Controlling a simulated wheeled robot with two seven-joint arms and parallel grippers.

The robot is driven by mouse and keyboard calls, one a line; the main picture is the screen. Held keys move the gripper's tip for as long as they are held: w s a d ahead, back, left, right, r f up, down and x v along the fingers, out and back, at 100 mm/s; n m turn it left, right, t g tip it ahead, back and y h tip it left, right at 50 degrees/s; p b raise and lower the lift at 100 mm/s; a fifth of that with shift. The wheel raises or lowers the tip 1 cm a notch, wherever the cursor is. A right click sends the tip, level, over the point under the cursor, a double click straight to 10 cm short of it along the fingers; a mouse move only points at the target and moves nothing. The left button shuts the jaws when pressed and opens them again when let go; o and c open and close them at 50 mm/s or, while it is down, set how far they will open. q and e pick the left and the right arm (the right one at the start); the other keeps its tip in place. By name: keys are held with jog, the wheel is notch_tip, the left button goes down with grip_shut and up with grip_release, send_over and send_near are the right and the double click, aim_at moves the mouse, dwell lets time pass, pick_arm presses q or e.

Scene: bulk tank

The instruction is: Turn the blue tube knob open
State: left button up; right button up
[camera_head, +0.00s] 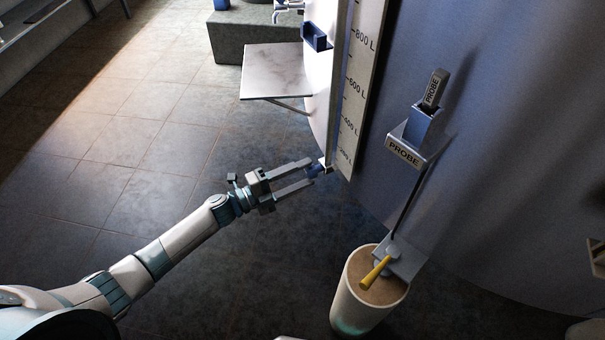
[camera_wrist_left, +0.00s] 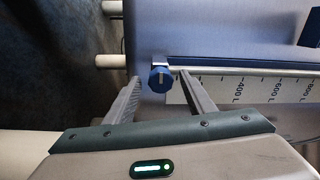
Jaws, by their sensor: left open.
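The blue tube knob (camera_head: 315,170) sits at the foot of the sight tube beside the litre scale (camera_head: 354,95). In the left wrist view the knob (camera_wrist_left: 161,79) is a round blue cap with a pale line across it, the line pointing nearly along the picture's vertical. My left gripper (camera_head: 309,172) is open, with its fingertips at the knob, one to each side. In the left wrist view the knob shows between and beyond the two fingers (camera_wrist_left: 163,82); I cannot tell whether either touches it. My right gripper is not in view.
The tank wall (camera_head: 480,150) rises at the right, with a probe (camera_head: 432,90) in a blue holder. A small shelf (camera_head: 275,72) juts out behind the knob. The floor at left is clear.

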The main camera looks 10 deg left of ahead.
pick_arm(q)
jog(key=b+v, duration=0.2)
jog(key=v, duration=1.5)
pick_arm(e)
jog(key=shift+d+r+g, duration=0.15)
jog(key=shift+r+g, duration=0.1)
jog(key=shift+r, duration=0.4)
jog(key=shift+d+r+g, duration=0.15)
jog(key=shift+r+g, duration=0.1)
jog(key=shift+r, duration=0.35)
pick_arm(q)
jog(key=shift+f, duration=0.15)
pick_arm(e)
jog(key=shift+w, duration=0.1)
